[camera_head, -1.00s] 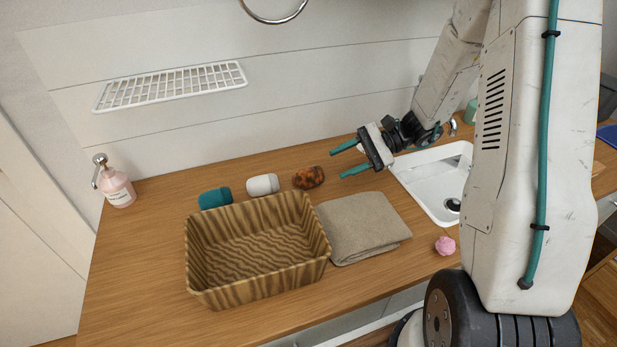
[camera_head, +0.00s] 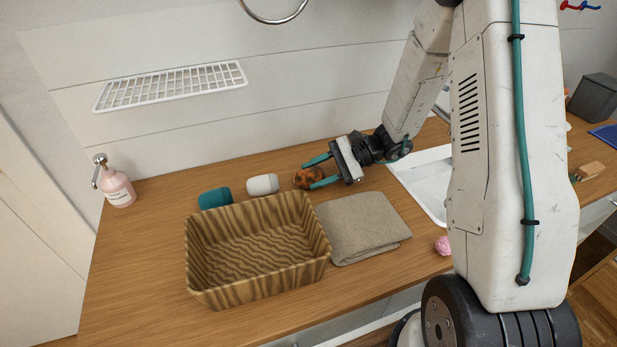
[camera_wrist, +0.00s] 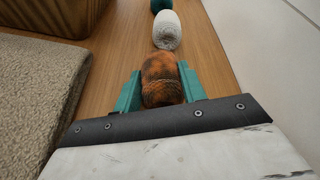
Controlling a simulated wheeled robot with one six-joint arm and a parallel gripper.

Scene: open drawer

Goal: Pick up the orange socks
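The orange socks (camera_head: 307,178) are a mottled orange and dark rolled bundle on the wooden counter, behind the basket's right back corner. My gripper (camera_head: 318,172) is low at the counter, with its teal fingers one on each side of the bundle. In the wrist view the orange socks (camera_wrist: 161,80) lie between the fingers of my gripper (camera_wrist: 158,88). The right finger is very close to the bundle and a thin gap seems to show at the left. The fingers are spread, and I see no firm grip.
A white roll (camera_head: 262,185) and a teal roll (camera_head: 214,198) lie left of the orange socks. A striped basket (camera_head: 258,284) stands in front, empty. A folded beige towel (camera_head: 362,228) lies right of it. A sink (camera_head: 425,180) and pink item (camera_head: 443,246) are further right.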

